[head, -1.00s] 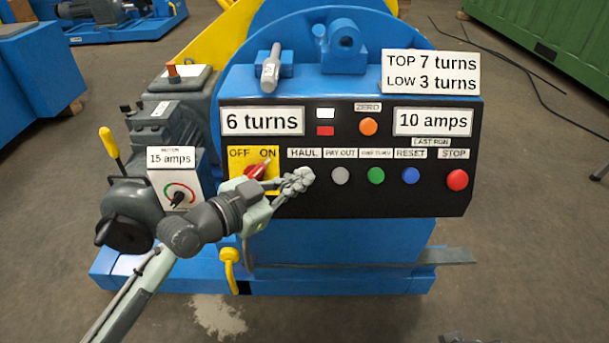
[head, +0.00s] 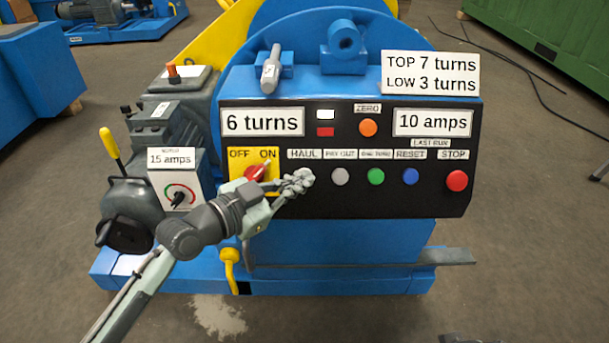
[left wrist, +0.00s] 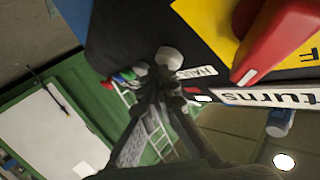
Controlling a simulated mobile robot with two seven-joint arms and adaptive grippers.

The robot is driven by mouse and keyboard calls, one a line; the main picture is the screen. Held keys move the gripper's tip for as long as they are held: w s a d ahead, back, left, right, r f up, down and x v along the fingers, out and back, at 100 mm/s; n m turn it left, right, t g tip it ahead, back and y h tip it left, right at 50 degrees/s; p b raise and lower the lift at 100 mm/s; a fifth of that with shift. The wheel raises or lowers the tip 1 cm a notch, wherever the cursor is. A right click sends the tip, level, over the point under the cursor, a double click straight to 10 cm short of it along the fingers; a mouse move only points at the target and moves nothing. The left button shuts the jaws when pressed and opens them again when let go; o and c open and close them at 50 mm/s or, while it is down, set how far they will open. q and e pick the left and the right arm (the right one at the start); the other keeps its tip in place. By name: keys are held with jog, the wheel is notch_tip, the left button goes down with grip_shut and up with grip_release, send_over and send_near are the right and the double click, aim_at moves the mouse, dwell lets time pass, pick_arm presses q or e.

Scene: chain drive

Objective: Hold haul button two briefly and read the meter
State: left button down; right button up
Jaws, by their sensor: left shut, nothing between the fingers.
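The black control panel (head: 300,205) carries a row of buttons. My left gripper (head: 300,181) is shut and empty, its fingertips in front of the spot below the HAUL label (head: 305,154), hiding that spot in the head view. In the left wrist view a pale round button (left wrist: 168,57) shows beside the HAUL label, close to the fingertips (left wrist: 153,75); I cannot tell whether they touch it. The turns display (head: 262,122) reads 6 turns. The last-run display (head: 433,122) reads 10 amps. The motor meter plate (head: 171,157) reads 15 amps.
The grey PAY OUT button (head: 340,176), green button (head: 376,176), blue RESET button (head: 410,175) and red STOP button (head: 457,181) lie to the right. The red OFF/ON switch (head: 255,173) is just left of the fingers. A sign (head: 431,73) reads top 7, low 3 turns.

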pick_arm(q)
jog(key=shift+s+r+p, duration=0.3)
jog(key=shift+s+p, duration=0.1)
jog(key=shift+s, duration=0.3)
jog(key=s+p, duration=0.1)
jog(key=s+r+p, duration=0.1)
jog(key=s, duration=0.1)
jog(key=s+r+p, duration=0.1)
jog(key=shift+s+r+p, duration=0.15)
jog(key=shift+s+p, duration=0.1)
jog(key=shift+p, duration=0.05)
dwell(0.4)
